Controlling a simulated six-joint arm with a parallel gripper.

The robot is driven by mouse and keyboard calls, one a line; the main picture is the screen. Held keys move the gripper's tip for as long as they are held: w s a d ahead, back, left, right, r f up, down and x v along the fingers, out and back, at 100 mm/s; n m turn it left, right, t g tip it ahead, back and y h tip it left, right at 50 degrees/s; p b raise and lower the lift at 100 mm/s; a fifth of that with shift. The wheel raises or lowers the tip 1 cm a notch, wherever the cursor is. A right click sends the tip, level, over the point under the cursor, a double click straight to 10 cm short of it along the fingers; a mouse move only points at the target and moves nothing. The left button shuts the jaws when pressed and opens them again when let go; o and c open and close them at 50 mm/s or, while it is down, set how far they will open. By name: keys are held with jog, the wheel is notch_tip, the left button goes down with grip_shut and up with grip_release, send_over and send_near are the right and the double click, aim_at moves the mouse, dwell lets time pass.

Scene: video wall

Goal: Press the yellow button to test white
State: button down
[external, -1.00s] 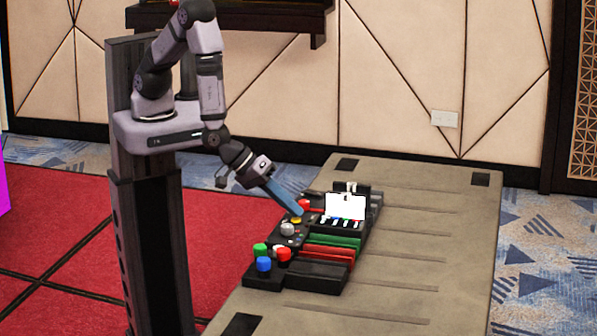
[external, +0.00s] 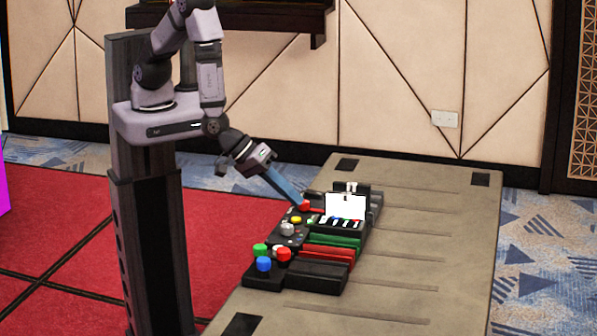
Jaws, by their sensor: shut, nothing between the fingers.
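The yellow button (external: 296,220) sits on the black control panel (external: 264,281), between a red knob (external: 304,206) and a grey knob (external: 287,229). My gripper (external: 300,203) is shut and empty. Its long blue fingers point down and right, with their tips at or just above the red knob, up and right of the yellow button. I cannot tell whether the tips touch the red knob. A small white lit screen (external: 345,206) stands upright on the panel, right of the fingertips.
Green (external: 260,250), blue (external: 264,264) and red (external: 284,254) buttons stand at the panel's near left end. Green and red bars lie to their right. The grey table (external: 420,240) is clear right of the panel.

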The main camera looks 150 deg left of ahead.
notch_tip(320, 180, up, 3)
jog(key=shift+r+p, duration=0.15)
jog(key=shift+p, duration=1)
